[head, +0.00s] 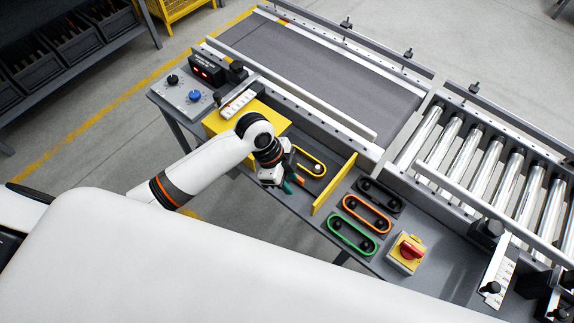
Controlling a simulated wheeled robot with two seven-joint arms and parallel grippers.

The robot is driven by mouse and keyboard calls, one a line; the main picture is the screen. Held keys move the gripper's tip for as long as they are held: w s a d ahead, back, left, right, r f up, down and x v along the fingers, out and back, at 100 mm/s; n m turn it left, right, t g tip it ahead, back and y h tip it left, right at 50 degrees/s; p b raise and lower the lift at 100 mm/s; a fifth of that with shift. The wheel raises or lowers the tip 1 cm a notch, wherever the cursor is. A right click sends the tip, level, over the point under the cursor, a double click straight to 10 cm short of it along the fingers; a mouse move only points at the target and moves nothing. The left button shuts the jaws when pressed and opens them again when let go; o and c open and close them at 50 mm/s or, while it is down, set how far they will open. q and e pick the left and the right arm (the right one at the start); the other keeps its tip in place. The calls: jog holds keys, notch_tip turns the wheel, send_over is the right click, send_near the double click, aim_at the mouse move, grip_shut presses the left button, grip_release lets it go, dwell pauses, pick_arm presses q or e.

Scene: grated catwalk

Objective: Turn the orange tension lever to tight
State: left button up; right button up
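A small orange piece (300,181), possibly the tension lever, shows right at the fingertips, next to a teal piece (288,188). Most of it is hidden, and I cannot tell its angle or whether the gripper touches it. My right gripper is not in view.
A yellow upright plate (334,184) stands just right of the gripper. Beyond it lie black (380,195), orange (367,214) and green (351,236) belt loops and a red switch (408,249). A yellow block (217,121) and knob panel (184,92) are left. The conveyor (320,75) runs behind.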

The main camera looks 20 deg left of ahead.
pick_arm(q)
jog(key=w+a+r+m+g, duration=0.2)
jog(key=w+a+r+m, duration=0.3)
jog(key=w+a, duration=0.25)
jog(key=x, duration=0.3)
jog(key=p+x, duration=0.1)
jog(key=x, duration=0.3)
jog(key=p+x, duration=0.1)
jog(key=x, duration=0.3)
jog(key=shift+w+d, duration=0.3)
jog(key=shift+d+f+p, duration=0.2)
jog(key=shift+f+p, duration=0.1)
jog(key=shift+f, duration=0.25)
grip_shut()
